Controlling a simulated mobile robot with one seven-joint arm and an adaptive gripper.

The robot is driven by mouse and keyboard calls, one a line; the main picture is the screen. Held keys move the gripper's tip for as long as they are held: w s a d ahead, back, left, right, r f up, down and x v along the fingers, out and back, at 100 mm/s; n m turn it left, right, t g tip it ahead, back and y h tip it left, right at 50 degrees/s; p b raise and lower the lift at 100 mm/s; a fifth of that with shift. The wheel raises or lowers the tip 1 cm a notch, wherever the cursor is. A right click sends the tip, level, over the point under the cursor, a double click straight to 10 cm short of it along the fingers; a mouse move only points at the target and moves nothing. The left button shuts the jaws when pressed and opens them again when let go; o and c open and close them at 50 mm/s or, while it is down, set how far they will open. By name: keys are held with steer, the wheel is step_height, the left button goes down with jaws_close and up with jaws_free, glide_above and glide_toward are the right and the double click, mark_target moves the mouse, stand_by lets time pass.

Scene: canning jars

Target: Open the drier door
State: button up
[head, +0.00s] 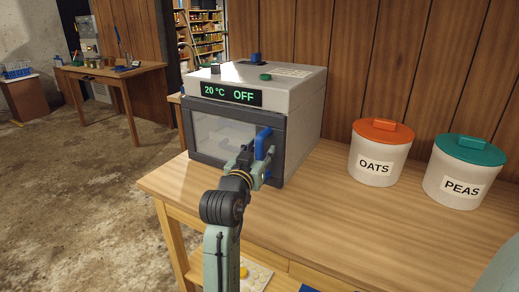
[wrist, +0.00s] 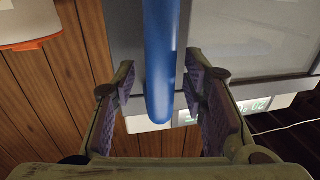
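The drier (head: 288,105) is a grey box on the wooden bench, with a display reading 20 °C OFF. Its dark-framed glass door (head: 222,136) looks shut. A blue vertical handle (head: 263,143) is at the door's right side, and it also shows as a blue bar in the wrist view (wrist: 161,60). My gripper (head: 256,160) is at the handle. In the wrist view my gripper (wrist: 158,90) is open, with one purple-padded finger on each side of the bar and small gaps visible. The head view partly hides the fingers behind my wrist.
An OATS canister (head: 379,153) with an orange lid and a PEAS canister (head: 464,172) with a teal lid stand right of the drier. The bench top (head: 310,215) between is clear. Open floor (head: 90,170) lies to the left.

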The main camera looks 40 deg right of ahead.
jaws_close()
stand_by(0.6)
stand_by(0.3)
